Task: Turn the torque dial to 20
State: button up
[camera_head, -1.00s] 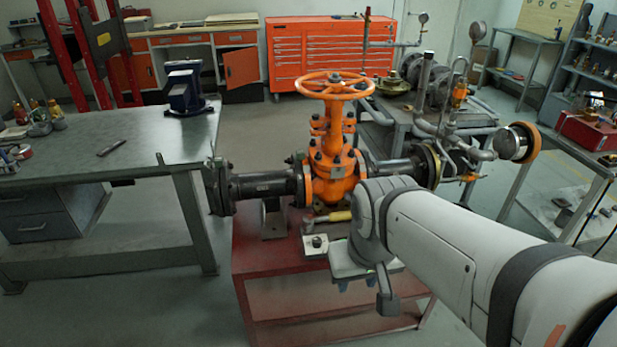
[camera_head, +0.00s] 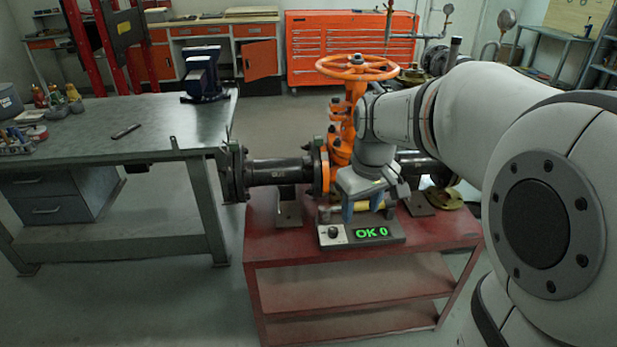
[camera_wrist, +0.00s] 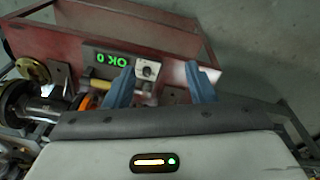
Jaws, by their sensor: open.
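The torque dial (camera_head: 333,232) is a small dark knob on a pale panel at the left end of a dark box on the red cart. Beside it, a green display (camera_head: 371,232) reads "OK 0". In the wrist view, the dial (camera_wrist: 147,71) and display (camera_wrist: 109,59) show upside down. My gripper (camera_head: 362,209) is open, with blue fingers pointing down above and behind the box in the head view. In the wrist view, my gripper (camera_wrist: 160,70) has the dial between its fingers in the picture, nearer the left finger. No contact with the dial shows.
A yellow-handled tool (camera_head: 380,207) lies behind the box, partly hidden by my gripper. The orange gate valve (camera_head: 340,140) and its dark pipe (camera_head: 280,171) stand close behind. A steel workbench (camera_head: 90,150) is at left. The red cart's front top (camera_head: 290,247) is clear.

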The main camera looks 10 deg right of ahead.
jog(key=w+f+n+b, duration=0.35)
jog(key=w+f, duration=0.55)
jog(key=w, duration=0.3)
jog(key=n+g+b, duration=0.2)
jog(key=n+b, duration=0.1)
jog(key=b, duration=0.2)
send_over(333, 229)
notch_tip(333, 229, down, 12)
jog(key=shift+f, duration=0.15)
notch_tip(333, 229, down, 8)
jog(key=shift+r+b, duration=0.15)
jog(key=shift+b, duration=0.6)
